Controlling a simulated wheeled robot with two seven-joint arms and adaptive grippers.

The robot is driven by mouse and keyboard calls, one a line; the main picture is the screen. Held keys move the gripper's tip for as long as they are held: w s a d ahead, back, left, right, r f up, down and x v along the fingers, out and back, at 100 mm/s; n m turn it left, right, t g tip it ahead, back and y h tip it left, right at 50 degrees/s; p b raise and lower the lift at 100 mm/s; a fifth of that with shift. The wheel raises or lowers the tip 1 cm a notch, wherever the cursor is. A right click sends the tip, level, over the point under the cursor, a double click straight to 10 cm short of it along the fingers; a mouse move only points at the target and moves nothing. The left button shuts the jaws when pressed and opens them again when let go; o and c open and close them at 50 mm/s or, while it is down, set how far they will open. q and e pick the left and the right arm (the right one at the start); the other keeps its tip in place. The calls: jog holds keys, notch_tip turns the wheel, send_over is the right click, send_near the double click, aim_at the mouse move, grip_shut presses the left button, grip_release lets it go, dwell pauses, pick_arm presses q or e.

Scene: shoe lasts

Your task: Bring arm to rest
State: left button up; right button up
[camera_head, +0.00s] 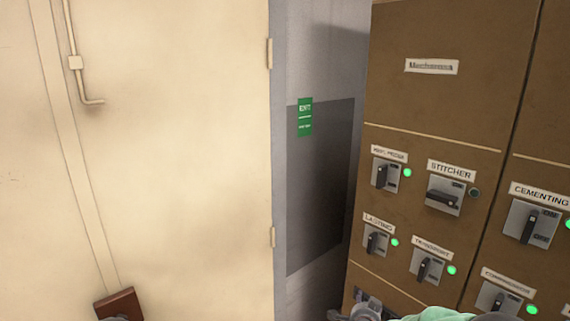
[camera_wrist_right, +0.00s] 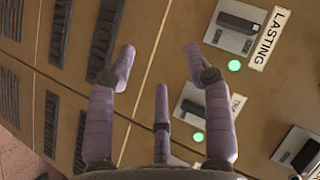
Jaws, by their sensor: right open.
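My right gripper (camera_wrist_right: 160,62) is open and empty in the right wrist view, its purple-grey fingers spread in front of the brown cabinet (camera_wrist_right: 150,135). The switch labelled LASTING (camera_wrist_right: 238,32) is beyond the fingertips, apart from them, with a lit green lamp. In the head view only a little of my right gripper (camera_head: 362,311) shows at the bottom edge, below the switches; its fingertips are hard to make out there. My left gripper cannot be made out.
The brown cabinet (camera_head: 425,105) at right carries several rotary switches. The STITCHER switch (camera_head: 443,197) has a horizontal handle and a dark lamp; the CEMENTING switch (camera_head: 530,224) has a lit lamp. A cream panel (camera_head: 170,150) fills the left. A green EXIT sign (camera_head: 305,117) hangs between.

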jog(key=s+a+f+n+g+y, duration=0.35)
jog(key=s+f, duration=0.45)
jog(key=f, duration=0.3)
jog(key=s+a+f+n+g+y, duration=0.25)
jog(key=s+a+f, duration=0.25)
jog(key=s+f, duration=0.45)
jog(key=s+a+f+n+g+y, duration=0.1)
jog(key=s+a+f+n+g, duration=0.1)
jog(key=s, duration=0.8)
jog(key=s+a+f+n+g+y, duration=0.1)
jog(key=s+a+f+n+g, duration=0.2)
jog(key=s+f, duration=0.4)
jog(key=s+a+g, duration=0.1)
jog(key=s+a, duration=0.1)
jog(key=s, duration=0.1)
jog(key=shift+s+b, duration=0.2)
jog(key=shift+b, duration=0.2)
jog(key=shift+f, duration=0.1)
jog(key=shift+c, duration=1.3)
jog(key=shift+d, duration=0.2)
